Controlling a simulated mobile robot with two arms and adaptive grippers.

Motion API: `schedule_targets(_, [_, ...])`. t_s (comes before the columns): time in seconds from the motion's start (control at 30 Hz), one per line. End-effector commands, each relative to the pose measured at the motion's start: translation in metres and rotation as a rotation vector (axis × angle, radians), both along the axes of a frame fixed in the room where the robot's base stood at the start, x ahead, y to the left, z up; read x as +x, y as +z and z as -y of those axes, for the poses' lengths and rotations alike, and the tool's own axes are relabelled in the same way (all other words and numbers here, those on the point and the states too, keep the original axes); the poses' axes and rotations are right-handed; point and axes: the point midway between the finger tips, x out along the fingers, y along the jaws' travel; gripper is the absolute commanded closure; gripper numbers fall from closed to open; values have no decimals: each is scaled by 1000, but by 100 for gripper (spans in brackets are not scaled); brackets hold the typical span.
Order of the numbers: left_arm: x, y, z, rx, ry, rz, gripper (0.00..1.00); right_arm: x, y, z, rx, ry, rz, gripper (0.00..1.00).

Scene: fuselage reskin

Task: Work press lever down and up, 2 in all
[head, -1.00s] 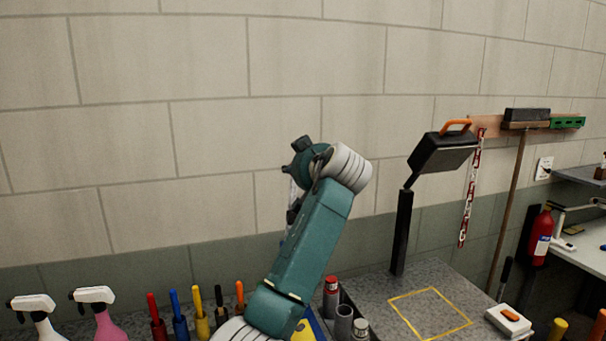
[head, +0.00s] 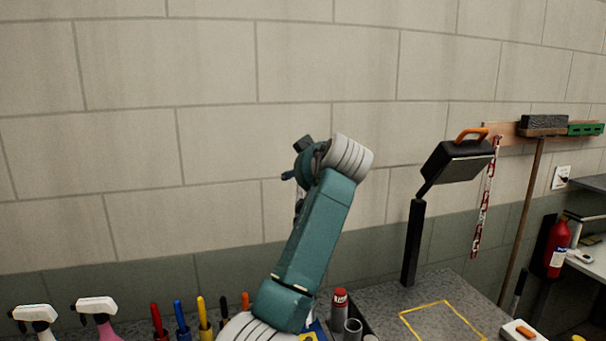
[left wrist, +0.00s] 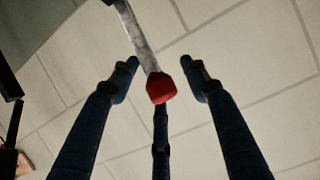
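A metal lever bar (left wrist: 138,38) with a red knob (left wrist: 161,87) at its end shows in the left wrist view. My left gripper (left wrist: 162,85) has its dark fingers spread wide, with the knob between them in the picture. A gap shows on each side, and I cannot tell how far the knob is from the fingers in depth. In the head view my left gripper (head: 298,190) is mostly hidden behind my green arm, and the red knob cannot be made out there. The right gripper is not in view.
A black post with a tilted black head (head: 455,162) and orange handle stands on a grey speckled bench (head: 385,297) marked with a yellow square. Spray bottles (head: 97,313), coloured-handled tools (head: 181,318) and a red-capped can (head: 339,308) line the front. A tiled wall is behind.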

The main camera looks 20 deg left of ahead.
Motion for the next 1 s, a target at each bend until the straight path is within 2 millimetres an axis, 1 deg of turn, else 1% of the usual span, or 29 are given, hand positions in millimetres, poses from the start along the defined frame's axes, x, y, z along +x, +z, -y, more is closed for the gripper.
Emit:
schedule_targets(0.13, [0, 3, 0, 2, 1, 6, 55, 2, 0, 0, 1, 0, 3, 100])
schedule_targets(0.23, [-1, 5, 1, 2, 0, 8, 55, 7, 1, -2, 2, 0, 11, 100])
schedule_targets(0.37, [-10, 10, 9, 1, -2, 11, 55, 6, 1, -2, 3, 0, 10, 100])
schedule_targets(0.73, [-68, 37, 47, -2, -2, 7, 55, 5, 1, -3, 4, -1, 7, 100])
schedule_targets(0.9, [-85, 44, 58, -1, 0, 4, 55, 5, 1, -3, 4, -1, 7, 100])
schedule_targets(1.0, [-90, 46, 61, -1, 0, 3, 55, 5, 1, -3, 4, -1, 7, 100])
